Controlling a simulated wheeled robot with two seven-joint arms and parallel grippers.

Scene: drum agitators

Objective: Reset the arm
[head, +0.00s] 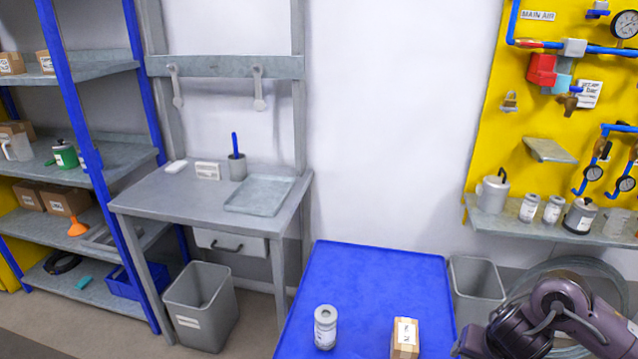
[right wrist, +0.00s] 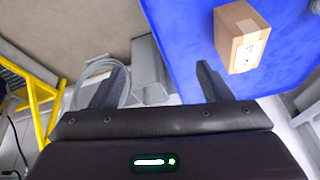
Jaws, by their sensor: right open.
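My right arm (head: 560,318) comes in at the lower right of the head view, folded beside the blue table. Its fingertips are not clear there. In the right wrist view my right gripper (right wrist: 158,85) is open, with its two fingers wide apart and nothing between them. The right finger is near the edge of the blue table, close to a cardboard box (right wrist: 241,38) but apart from it. My left gripper is not in view.
The blue table (head: 375,275) bears a grey-white canister (head: 325,327) and the cardboard box (head: 405,338). Grey bins stand on the floor left (head: 200,306) and right (head: 477,290) of it. A yellow panel (head: 490,130) with pipes and a shelf (head: 500,222) is at right.

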